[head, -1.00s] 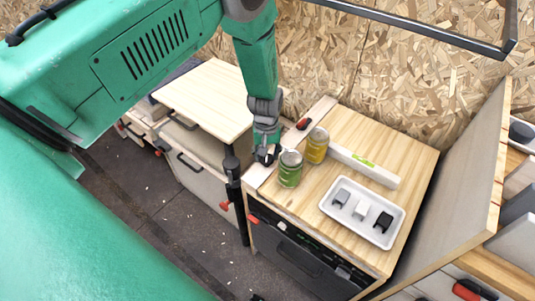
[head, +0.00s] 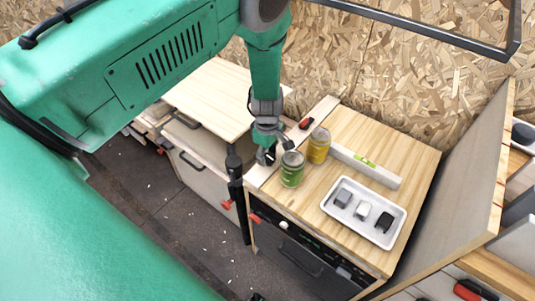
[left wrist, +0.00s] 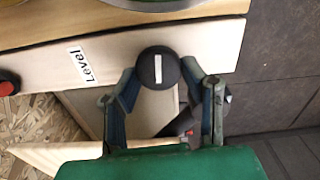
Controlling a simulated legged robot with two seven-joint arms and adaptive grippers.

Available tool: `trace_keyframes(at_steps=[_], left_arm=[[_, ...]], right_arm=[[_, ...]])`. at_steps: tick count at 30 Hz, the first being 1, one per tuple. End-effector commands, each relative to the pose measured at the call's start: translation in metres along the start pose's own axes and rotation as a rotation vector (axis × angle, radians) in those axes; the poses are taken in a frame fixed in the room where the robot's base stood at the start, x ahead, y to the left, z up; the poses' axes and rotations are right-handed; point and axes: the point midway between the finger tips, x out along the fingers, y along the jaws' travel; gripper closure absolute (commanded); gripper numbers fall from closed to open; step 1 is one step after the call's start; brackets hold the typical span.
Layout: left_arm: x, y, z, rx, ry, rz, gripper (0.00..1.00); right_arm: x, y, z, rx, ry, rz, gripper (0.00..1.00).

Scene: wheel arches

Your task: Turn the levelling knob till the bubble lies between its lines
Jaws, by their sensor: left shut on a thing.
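The levelling knob (left wrist: 158,68) is round and black with a white line, beside a "Level" label (left wrist: 83,64) in the left wrist view. My left gripper (left wrist: 160,78) is shut on the knob, one finger at each side. In that view the white line points nearly straight up and down. In the head view the left gripper (head: 267,150) is at the worktop's left edge and mostly hides the knob. The spirit level (head: 385,176), a white bar with a green vial (head: 365,161), lies on the wooden worktop. The bubble is too small to make out.
A green-labelled can (head: 291,170) stands close to the gripper, and a yellow can (head: 318,146) stands behind it. A white tray (head: 334,211) holds three small blocks. A red-and-black thing (head: 306,123) lies on the pale strip. A slanted board (head: 465,170) bounds the right side.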

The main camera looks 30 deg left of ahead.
Motion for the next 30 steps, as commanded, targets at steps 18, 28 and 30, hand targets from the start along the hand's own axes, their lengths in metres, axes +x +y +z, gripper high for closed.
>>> trace_keyframes(at_steps=[18,28,30], left_arm=[[0.0035,-0.0044,0.0061,-0.178,-0.008,-0.011,0.91],[0.003,-0.0035,0.0062,-0.177,-0.007,-0.009,0.56],[0.0027,-0.0032,0.0055,-0.177,-0.006,-0.007,0.42]], right_arm=[[0.0,0.0,0.0,0.0,0.0,0.0,0.6],[0.0,0.0,0.0,0.0,0.0,0.0,0.6],[0.0,0.0,0.0,0.0,0.0,0.0,0.6]])
